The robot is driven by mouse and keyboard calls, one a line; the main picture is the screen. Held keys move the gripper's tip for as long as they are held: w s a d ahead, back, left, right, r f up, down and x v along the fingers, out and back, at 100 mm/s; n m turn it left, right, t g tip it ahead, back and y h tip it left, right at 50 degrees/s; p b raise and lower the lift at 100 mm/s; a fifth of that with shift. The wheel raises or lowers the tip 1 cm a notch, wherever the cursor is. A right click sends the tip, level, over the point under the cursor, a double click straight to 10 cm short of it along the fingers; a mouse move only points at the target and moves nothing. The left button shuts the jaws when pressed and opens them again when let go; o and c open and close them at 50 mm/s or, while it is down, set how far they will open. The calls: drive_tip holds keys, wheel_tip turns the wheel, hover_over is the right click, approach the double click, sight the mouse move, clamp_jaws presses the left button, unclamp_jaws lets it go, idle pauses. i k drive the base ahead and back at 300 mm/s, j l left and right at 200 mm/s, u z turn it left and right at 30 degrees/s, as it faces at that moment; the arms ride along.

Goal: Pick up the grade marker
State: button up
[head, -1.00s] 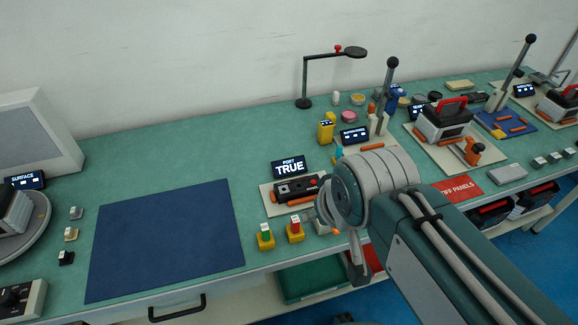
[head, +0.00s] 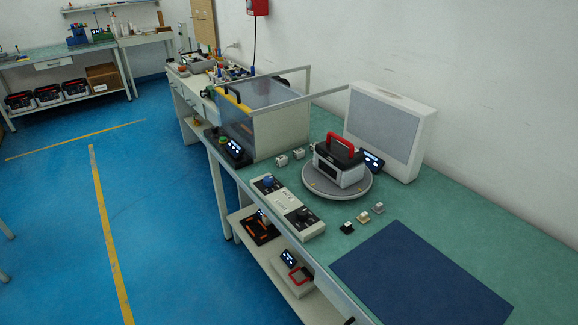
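Nothing in view is labelled as the grade marker, and I cannot tell which thing it is. Three small block-like pieces stand in a row on the green bench (head: 425,206): a black one (head: 346,228), a tan one (head: 362,217) and a grey one (head: 378,208). They stand between the round turntable (head: 322,189) and a dark blue mat (head: 420,275). Two small pale pieces, one on the left (head: 282,160) and one on the right (head: 298,153), stand behind the turntable. My gripper and arm are not in view.
A black-and-white case with a red handle (head: 338,160) sits on the turntable. A white panel box (head: 390,130) stands against the wall. A control box with knobs (head: 287,207) lies at the bench edge, near a clear-walled enclosure (head: 265,118). The blue floor (head: 160,190) at left is open.

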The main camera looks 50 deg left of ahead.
sight(281, 161)
drive_tip(key=u, duration=2)
drive_tip(key=i+z, duration=0.1)
drive_tip(key=z, duration=0.25)
drive_tip(key=j+z, duration=0.15)
drive_tip(key=z, duration=0.25)
drive_tip(key=i+j+z, duration=0.1)
drive_tip(key=z, duration=0.25)
drive_tip(key=i+j+z, duration=0.2)
drive_tip(key=j, duration=0.2)
drive_tip(key=i+j+z, duration=0.1)
drive_tip(key=j+z, duration=0.15)
drive_tip(key=j, duration=0.2)
drive_tip(key=i+j+z, duration=0.2)
drive_tip(key=j, duration=0.25)
drive_tip(key=j+z, duration=0.25)
drive_tip(key=j, duration=0.2)
drive_tip(key=j+z, duration=0.15)
drive_tip(key=j, duration=2.65)
